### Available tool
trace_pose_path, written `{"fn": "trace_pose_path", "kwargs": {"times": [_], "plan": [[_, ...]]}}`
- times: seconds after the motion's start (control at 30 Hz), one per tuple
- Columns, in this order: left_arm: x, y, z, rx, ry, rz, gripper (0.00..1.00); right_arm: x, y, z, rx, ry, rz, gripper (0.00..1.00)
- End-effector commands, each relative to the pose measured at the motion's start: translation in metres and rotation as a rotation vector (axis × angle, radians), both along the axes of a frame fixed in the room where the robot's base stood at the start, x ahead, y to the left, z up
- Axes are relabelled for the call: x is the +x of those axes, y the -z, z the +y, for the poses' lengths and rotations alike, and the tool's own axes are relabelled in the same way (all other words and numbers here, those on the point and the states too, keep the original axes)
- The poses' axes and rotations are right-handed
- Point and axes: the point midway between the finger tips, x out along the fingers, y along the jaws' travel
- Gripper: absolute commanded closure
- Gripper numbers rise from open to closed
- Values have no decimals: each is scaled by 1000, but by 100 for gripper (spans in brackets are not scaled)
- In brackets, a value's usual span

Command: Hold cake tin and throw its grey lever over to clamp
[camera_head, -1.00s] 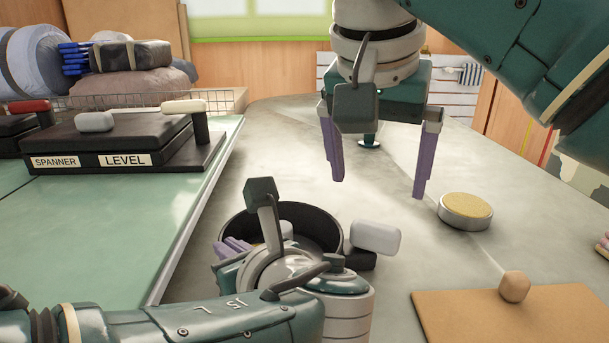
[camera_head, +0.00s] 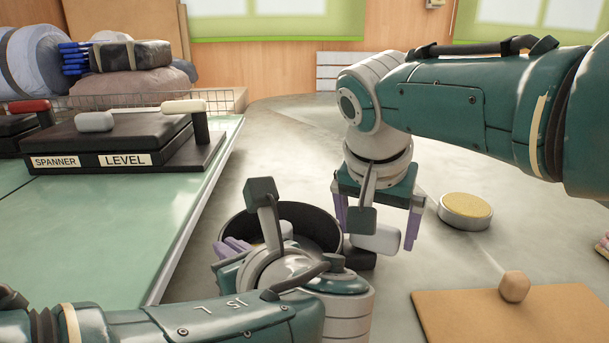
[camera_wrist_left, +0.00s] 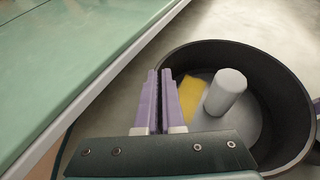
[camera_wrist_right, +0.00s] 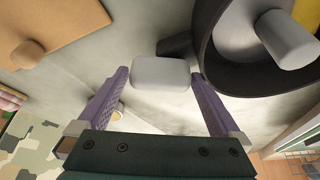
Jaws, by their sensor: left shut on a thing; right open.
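The cake tin (camera_head: 318,222) is a dark, round, open tin on the grey worktop, partly hidden behind my left arm. In the left wrist view the tin (camera_wrist_left: 290,88) holds a grey cylinder (camera_wrist_left: 226,92) and a yellow piece (camera_wrist_left: 191,98). The lever's pale grey block-shaped grip (camera_head: 377,238) sits on a dark stub at the tin's right side. My left gripper (camera_wrist_left: 160,78) is shut on the tin's near wall. My right gripper (camera_wrist_right: 160,75) is open, pointing down, with its fingers either side of the grey grip (camera_wrist_right: 160,72), apparently with a gap on each side.
A black case (camera_head: 120,140) labelled SPANNER and LEVEL stands on the green surface at left. A round tin with a yellow top (camera_head: 466,208) lies right of my right gripper. A tan board (camera_head: 470,315) with a round knob (camera_head: 515,287) is at front right.

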Motion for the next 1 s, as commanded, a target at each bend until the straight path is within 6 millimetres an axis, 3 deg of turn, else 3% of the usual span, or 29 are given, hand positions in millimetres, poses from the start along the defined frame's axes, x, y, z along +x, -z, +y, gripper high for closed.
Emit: {"fn": "trace_pose_path", "kwargs": {"times": [0.27,0.87,1.0], "plan": [[0,0,0,0,-1,0,100,0,0,0,0,0,-1,0],[0,0,0,0,0,0,100,0,1,0,0,0,0,65],[0,0,0,0,0,0,100,0,1,0,2,-17,1,67]]}}
